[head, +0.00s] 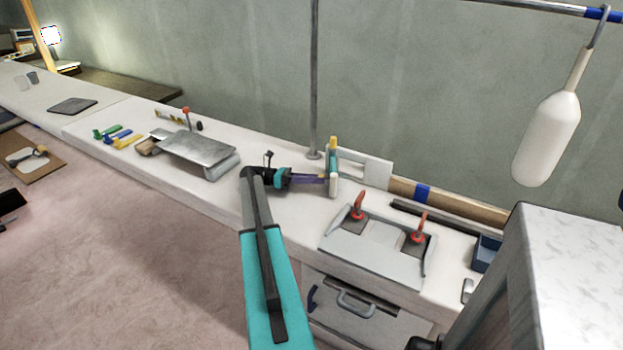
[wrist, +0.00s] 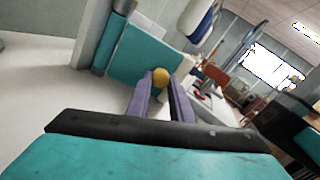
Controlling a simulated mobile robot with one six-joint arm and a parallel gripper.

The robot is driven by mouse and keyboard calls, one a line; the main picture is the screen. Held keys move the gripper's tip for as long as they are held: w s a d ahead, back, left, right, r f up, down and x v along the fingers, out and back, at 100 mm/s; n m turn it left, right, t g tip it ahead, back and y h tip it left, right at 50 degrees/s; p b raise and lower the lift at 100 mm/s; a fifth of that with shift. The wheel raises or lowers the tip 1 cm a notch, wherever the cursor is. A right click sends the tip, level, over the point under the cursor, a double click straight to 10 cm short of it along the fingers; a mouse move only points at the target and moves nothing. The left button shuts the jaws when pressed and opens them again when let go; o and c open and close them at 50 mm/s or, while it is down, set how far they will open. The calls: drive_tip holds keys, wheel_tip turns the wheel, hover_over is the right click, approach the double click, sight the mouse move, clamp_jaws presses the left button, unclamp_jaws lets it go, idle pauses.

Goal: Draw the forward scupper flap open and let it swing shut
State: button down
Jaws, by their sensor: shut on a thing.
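The scupper flap is a teal panel (wrist: 138,52) in the wrist view, beside an upright teal and grey post (wrist: 108,45). A round yellow knob (wrist: 160,77) shows at its lower edge, between the purple fingers of my gripper (wrist: 160,90). My gripper is shut on this knob. In the head view my gripper (head: 325,180) reaches the flap's narrow teal edge (head: 333,163), beside a white upright frame (head: 375,173). The flap looks nearly edge-on there, and its exact angle to the frame is hard to tell. The fingers hide part of the knob.
A grey plate with red-handled clamps (head: 375,248) lies on the white bench to the right. A white fender (head: 548,138) hangs at the right. A grey metal cover (head: 198,150) lies to the left.

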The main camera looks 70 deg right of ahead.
drive_tip(key=shift+w+d+r, duration=0.15)
drive_tip(key=c, duration=1.6)
unclamp_jaws()
drive_tip(key=shift+w, duration=0.25)
drive_tip(key=shift+w+a, duration=0.15)
drive_tip(key=shift+a, duration=0.05)
drive_tip(key=shift+b+v, duration=0.45)
drive_tip(key=shift+v, duration=3.05)
